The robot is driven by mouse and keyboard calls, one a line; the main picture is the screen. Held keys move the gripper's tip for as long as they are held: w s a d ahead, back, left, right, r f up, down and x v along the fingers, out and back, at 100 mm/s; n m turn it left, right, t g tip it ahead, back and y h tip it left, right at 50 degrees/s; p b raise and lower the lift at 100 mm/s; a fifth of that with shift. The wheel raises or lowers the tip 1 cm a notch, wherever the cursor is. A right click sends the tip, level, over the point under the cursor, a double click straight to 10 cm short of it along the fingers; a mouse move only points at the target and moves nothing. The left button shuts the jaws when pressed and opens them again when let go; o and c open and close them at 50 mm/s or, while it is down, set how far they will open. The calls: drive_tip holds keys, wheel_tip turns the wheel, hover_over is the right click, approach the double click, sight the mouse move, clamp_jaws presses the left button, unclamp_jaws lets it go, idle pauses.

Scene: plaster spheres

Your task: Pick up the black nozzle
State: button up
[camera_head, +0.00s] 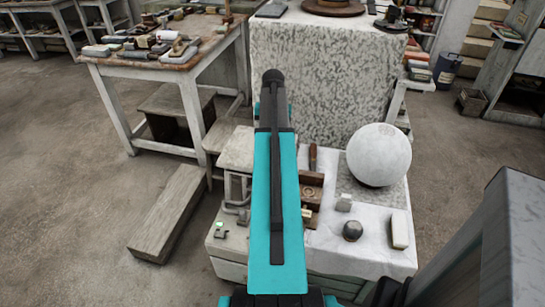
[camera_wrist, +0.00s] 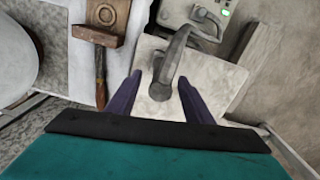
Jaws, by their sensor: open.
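The black nozzle (camera_wrist: 172,62) shows in the wrist view as a dark grey, bent tube with a wider lower end. It rests on a pale, square-topped stand (camera_wrist: 208,70). My gripper (camera_wrist: 160,78) is open, with one purple finger on each side of the nozzle's lower end. Whether the fingers touch it or are level with it, I cannot tell. In the head view my teal arm hides the nozzle and the gripper; part of the pale stand (camera_head: 237,150) shows left of the arm.
A box with a grey handle (camera_wrist: 207,22) and green light stands beyond. A large white sphere (camera_head: 378,154) sits right of my arm.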

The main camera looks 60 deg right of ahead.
drive_tip(key=shift+f, duration=1.15)
drive_tip(key=shift+f+p, duration=0.45)
drive_tip(key=shift+f, duration=2.15)
drive_tip(key=shift+c, duration=0.5)
drive_tip(key=c, duration=1)
